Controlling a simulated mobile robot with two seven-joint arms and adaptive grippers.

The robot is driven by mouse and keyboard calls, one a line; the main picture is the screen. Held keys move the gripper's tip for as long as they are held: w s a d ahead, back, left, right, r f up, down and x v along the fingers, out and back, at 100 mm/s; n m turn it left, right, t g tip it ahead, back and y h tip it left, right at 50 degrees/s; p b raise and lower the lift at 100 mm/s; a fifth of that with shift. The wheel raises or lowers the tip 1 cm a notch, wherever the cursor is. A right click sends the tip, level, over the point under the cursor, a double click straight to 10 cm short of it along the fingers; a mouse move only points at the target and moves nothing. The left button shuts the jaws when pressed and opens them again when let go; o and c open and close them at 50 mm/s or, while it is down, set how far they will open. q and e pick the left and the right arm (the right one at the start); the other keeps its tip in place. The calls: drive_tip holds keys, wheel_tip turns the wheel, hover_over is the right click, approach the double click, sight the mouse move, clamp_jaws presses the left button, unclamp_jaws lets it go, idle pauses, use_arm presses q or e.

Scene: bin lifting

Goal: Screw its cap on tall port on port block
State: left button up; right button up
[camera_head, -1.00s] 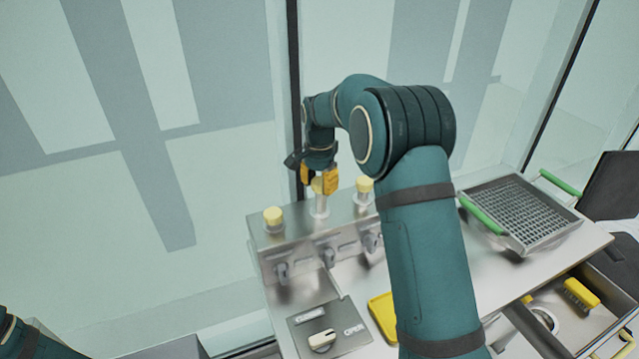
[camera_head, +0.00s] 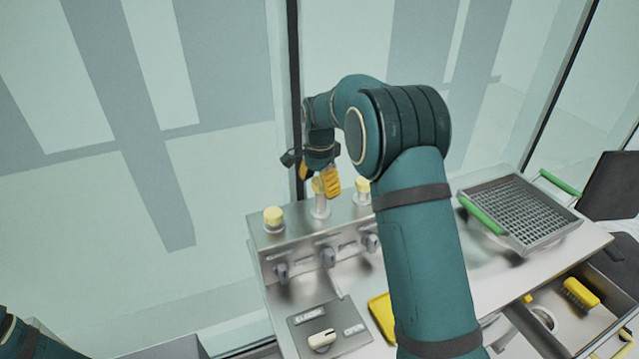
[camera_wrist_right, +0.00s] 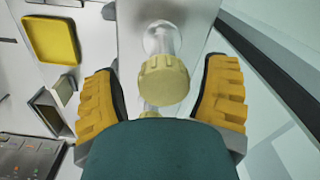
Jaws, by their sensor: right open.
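The steel port block (camera_head: 288,240) carries three ports in a row with yellow caps on top. The tall port (camera_head: 320,207) is the middle one, a clear or pale tube standing higher than its neighbours. Its yellow cap (camera_wrist_right: 164,79) sits on top of the tube in the right wrist view. My right gripper (camera_head: 322,184) is at the tall port, with its yellow fingers apart on either side of the cap. In the right wrist view the fingers (camera_wrist_right: 164,98) show gaps to the cap on both sides. My left gripper is out of view.
Short capped ports stand at left (camera_head: 273,218) and right (camera_head: 363,186). Grey valve handles (camera_head: 327,256) line the block's front. A switch panel (camera_head: 322,338), yellow tray (camera_head: 382,316) and mesh basket (camera_head: 520,215) with green handles are nearby. An open drawer (camera_head: 560,320) holds a brush.

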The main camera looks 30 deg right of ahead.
drive_tip(key=n, duration=0.5)
drive_tip(key=shift+n, duration=0.4)
drive_tip(key=n, duration=0.5)
drive_tip(key=shift+n, duration=0.4)
drive_tip(key=shift+c, duration=0.2)
drive_tip(key=c, duration=0.9)
drive_tip(key=m, duration=0.5)
drive_tip(key=shift+a+m, duration=0.1)
drive_tip(key=shift+m, duration=0.3)
drive_tip(key=m, duration=0.6)
drive_tip(key=shift+f+m, duration=0.1)
drive_tip(key=shift+m, duration=0.3)
drive_tip(key=o, duration=0.9)
drive_tip(key=shift+o, duration=0.2)
drive_tip(key=shift+s, duration=0.1)
